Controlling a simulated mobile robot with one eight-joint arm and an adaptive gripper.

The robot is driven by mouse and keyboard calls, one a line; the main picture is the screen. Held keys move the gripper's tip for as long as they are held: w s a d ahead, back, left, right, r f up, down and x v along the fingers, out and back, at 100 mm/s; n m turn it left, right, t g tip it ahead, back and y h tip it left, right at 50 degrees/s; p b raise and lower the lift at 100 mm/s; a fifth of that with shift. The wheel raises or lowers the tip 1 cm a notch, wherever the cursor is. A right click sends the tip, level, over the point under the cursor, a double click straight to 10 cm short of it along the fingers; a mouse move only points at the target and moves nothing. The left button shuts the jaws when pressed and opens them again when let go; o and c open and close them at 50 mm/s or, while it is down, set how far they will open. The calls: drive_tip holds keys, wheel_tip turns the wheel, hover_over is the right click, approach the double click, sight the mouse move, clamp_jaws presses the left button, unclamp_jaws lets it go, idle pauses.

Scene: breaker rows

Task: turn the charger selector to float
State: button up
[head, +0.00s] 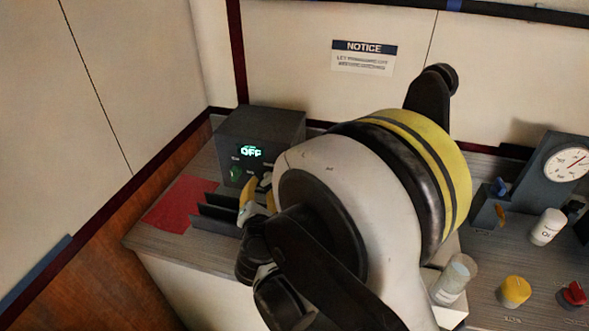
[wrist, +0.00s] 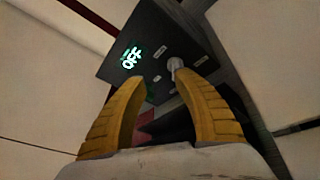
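The charger (head: 262,128) is a dark box on the bench at the back left, with a lit display (head: 250,152) reading OFF. In the wrist view the charger (wrist: 150,30) is tilted, and a pale round selector knob (wrist: 175,64) sits on its face among small labels too blurred to read. My gripper (wrist: 165,78) is open, its yellow fingers apart. The right fingertip is close below the knob; I cannot tell whether it touches. In the head view my gripper (head: 255,186) is in front of the charger's lower face and hides part of it.
A red mat (head: 180,204) and dark upright plates (head: 214,213) lie in front of the charger. Walls close in behind and left. A gauge stand (head: 545,172), white bottle (head: 547,226), translucent jar (head: 453,280), yellow knob (head: 515,290) and red knob (head: 573,294) are at right.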

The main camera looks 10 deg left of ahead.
drive_tip(key=shift+m+g+h, duration=0.3)
drive_tip(key=shift+m+h, duration=0.2)
drive_tip(key=shift+m, duration=0.3)
drive_tip(key=x, duration=0.3)
drive_tip(key=f+b+x, duration=0.1)
drive_tip(key=x, duration=0.3)
drive_tip(key=d+f+b+x, duration=0.1)
drive_tip(key=x, duration=0.3)
drive_tip(key=shift+s+f, duration=0.1)
drive_tip(key=shift+s, duration=0.2)
drive_tip(key=c, duration=0.8)
drive_tip(key=shift+s+d, duration=0.1)
drive_tip(key=shift+s, duration=0.05)
